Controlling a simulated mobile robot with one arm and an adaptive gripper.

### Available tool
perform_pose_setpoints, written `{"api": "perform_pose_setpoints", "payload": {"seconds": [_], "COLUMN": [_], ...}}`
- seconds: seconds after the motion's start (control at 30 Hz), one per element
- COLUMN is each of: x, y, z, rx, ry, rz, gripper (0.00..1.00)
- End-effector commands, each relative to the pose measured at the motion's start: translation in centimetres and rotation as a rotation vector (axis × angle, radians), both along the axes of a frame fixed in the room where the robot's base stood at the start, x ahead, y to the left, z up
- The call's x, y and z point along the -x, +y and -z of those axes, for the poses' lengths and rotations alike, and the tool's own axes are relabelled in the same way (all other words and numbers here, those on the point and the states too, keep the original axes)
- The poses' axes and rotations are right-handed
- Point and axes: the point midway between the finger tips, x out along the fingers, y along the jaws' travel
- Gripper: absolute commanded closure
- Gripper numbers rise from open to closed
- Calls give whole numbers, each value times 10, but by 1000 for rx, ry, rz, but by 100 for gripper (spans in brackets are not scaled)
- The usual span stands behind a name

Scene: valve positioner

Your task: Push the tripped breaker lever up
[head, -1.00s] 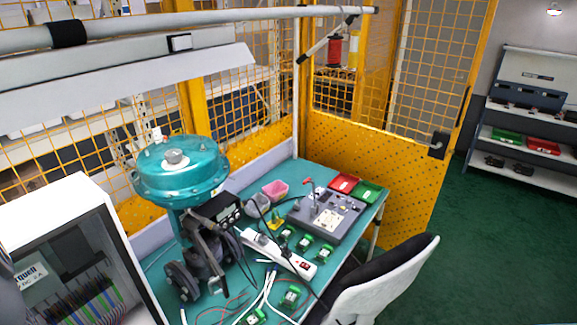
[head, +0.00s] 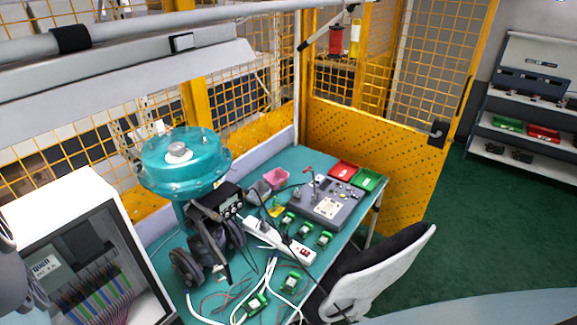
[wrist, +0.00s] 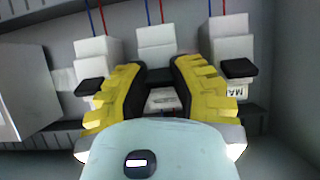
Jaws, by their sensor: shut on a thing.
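In the wrist view a row of white breakers with red and blue wires at the top stands in a grey enclosure. The left breaker (wrist: 96,58) has a black lever (wrist: 92,87), and the right breaker (wrist: 228,40) has a black lever (wrist: 238,69). My gripper (wrist: 158,77) has its yellow ribbed fingers either side of the lower part of the middle breaker (wrist: 155,43). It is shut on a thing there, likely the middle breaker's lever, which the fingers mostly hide. I cannot tell which lever is tripped.
A pale box (wrist: 22,90) stands left of the breakers in the wrist view. In the head view an open white cabinet (head: 67,196) with wiring is at the lower left. A teal bench (head: 172,259) holds a teal valve actuator (head: 180,168) and electronics. A chair (head: 385,275) stands at its right.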

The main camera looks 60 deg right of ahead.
Motion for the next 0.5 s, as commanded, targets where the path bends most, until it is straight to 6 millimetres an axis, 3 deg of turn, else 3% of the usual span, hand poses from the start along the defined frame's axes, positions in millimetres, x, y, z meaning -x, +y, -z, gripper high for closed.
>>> {"api": "perform_pose_setpoints", "payload": {"seconds": [0.47,0.5], "x": [0,0], "y": [-1,-1], "z": [1,1], "rx": [0,-1], "ry": [12,12], "rz": [2,1], "gripper": [100,70]}}
